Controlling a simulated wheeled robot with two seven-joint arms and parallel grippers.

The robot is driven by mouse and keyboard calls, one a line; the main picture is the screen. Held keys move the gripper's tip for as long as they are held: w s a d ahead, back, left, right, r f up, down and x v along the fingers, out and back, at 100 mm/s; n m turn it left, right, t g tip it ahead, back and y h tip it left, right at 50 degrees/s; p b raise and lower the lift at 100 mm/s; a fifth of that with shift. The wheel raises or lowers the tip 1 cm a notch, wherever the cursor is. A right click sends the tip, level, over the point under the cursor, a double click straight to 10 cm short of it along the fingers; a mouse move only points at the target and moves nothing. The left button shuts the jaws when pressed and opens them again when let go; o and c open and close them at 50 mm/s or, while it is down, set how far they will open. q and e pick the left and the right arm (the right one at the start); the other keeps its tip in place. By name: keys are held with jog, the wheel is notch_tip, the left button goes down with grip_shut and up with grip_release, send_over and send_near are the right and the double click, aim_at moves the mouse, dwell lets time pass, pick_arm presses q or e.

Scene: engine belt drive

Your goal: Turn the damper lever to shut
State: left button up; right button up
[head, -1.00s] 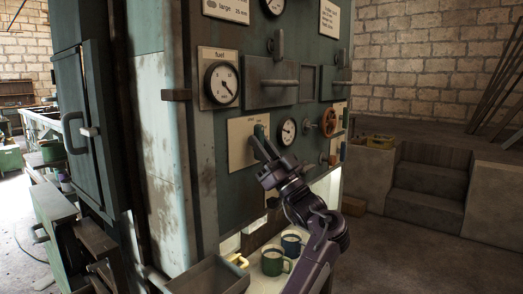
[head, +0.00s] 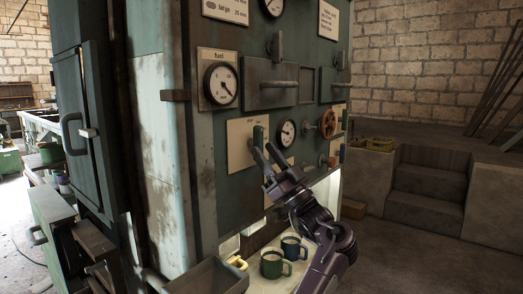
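The damper lever (head: 258,135) seems to be the short green handle on a cream plate (head: 237,149) on the front of the green cabinet. It stands about upright near the plate's right side. The plate's small lettering is too small to read. Whether a fingertip touches the lever's lower end, I cannot tell.
A gauge (head: 286,134) and a round orange-brown handwheel (head: 327,124) sit right of the lever. A drawer-like box with a bar handle (head: 270,87) juts out above. Below, a green mug (head: 272,264), a blue mug (head: 291,247) and a grey tray (head: 215,278) stand on a ledge.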

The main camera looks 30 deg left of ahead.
pick_arm(q)
jog(key=b+v, duration=0.1)
jog(key=v, duration=0.4)
pick_arm(e)
jog(key=shift+w+a+r, duration=0.2)
jog(key=shift+w+r, duration=0.4)
jog(key=shift+w, duration=0.05)
jog(key=shift+w+a+r, duration=0.2)
jog(key=shift+w+r, duration=0.35)
jog(key=shift+w, duration=0.05)
